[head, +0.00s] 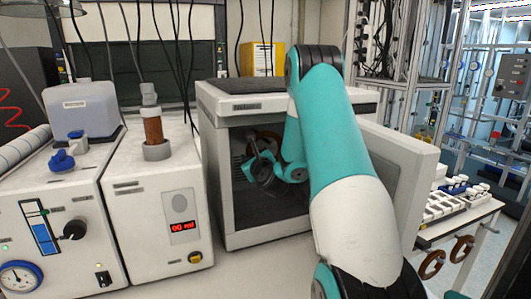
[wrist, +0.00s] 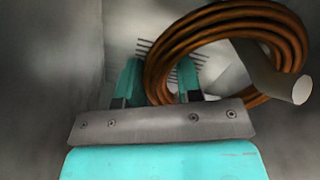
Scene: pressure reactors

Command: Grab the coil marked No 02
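A coil of brown tubing (wrist: 160,68) hangs on a pale round peg (wrist: 285,84) inside an open grey cabinet; in the head view, the coil (head: 266,138) is partly hidden by my arm. My gripper (wrist: 160,80) is inside the cabinet at the coil's left side, and it also shows in the head view (head: 258,168). Its two teal fingers stand apart, one left of the coil's left side and one by the ring's inner edge. I cannot tell if either finger touches it. No marking is readable on the coil.
The cabinet (head: 226,232) has close side walls, a vented back and its door (head: 405,160) swung open to the right. Two more brown coils, a left one (head: 431,265) and a right one (head: 461,249), hang at the side table's edge. Reactor units (head: 150,200) stand left.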

